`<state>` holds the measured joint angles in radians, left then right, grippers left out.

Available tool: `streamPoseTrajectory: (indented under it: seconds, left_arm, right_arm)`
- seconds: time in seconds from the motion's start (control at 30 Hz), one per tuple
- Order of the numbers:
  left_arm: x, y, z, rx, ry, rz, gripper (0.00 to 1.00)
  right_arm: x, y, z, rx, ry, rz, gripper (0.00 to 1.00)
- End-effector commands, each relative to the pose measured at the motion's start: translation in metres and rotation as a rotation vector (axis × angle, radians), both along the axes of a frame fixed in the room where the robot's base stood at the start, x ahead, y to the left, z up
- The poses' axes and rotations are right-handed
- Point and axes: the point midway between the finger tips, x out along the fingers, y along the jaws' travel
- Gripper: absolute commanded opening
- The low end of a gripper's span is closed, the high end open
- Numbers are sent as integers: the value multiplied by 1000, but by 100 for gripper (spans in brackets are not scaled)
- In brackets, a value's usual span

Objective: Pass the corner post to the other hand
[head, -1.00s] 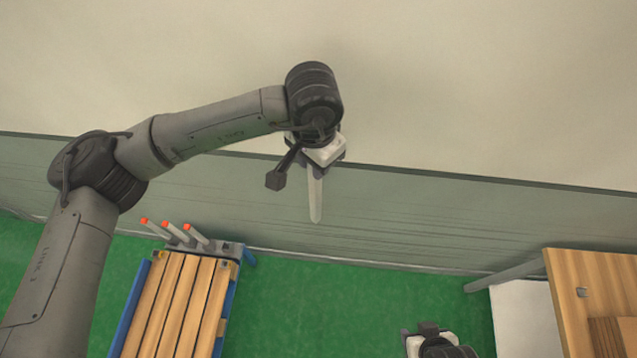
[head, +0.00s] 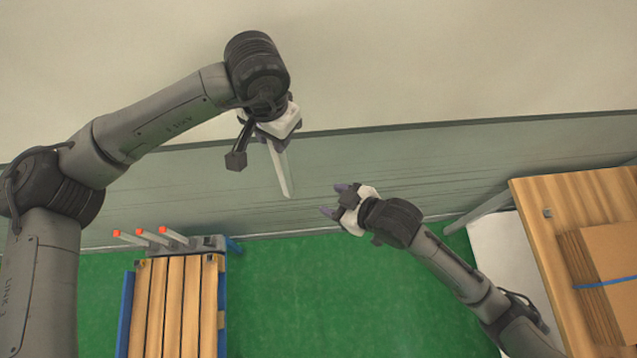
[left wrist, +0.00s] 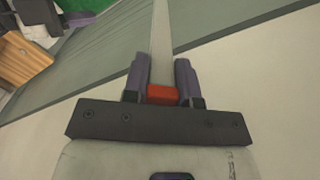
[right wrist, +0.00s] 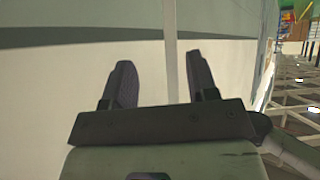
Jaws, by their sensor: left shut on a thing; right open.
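The corner post (head: 281,170) is a pale grey bar hanging tilted below my left gripper (head: 272,137). In the left wrist view my left gripper (left wrist: 161,80) is shut on its red end, and the post (left wrist: 161,35) extends away. My right gripper (head: 333,200) is open and empty, right of the post's lower end and apart from it in the head view. In the right wrist view a pale upright bar, likely the post (right wrist: 170,50), shows between the spread fingers of my right gripper (right wrist: 160,80); its depth is hard to tell.
A pallet with wooden slats (head: 172,305) and a blue side stands lower left, with several orange-tipped posts (head: 145,238) at its far end. A wooden table (head: 540,215) with a cardboard box (head: 615,265) is at right. Green floor (head: 290,300) lies open between them.

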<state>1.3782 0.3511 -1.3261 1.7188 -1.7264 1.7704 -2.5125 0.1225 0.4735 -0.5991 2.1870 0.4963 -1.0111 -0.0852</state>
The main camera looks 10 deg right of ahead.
Motion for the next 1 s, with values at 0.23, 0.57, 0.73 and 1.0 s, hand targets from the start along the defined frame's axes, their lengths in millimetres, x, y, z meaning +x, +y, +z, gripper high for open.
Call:
streamPoseTrajectory:
  seconds: [0.23, 0.57, 0.73, 1.0]
  left_arm:
    - [0, 0, 0, -1, -1, 0, 0]
    - [0, 0, 0, -1, -1, 0, 0]
    - [0, 0, 0, -1, -1, 0, 0]
    - [0, 0, 0, -1, -1, 0, 0]
  right_arm:
    - [2, 36, 18, 320, -99, 79, 53]
    - [12, 38, 60, 525, -285, 61, 53]
    - [17, 42, 66, 531, -334, 62, 53]
    - [41, 72, 66, 529, -337, 64, 53]
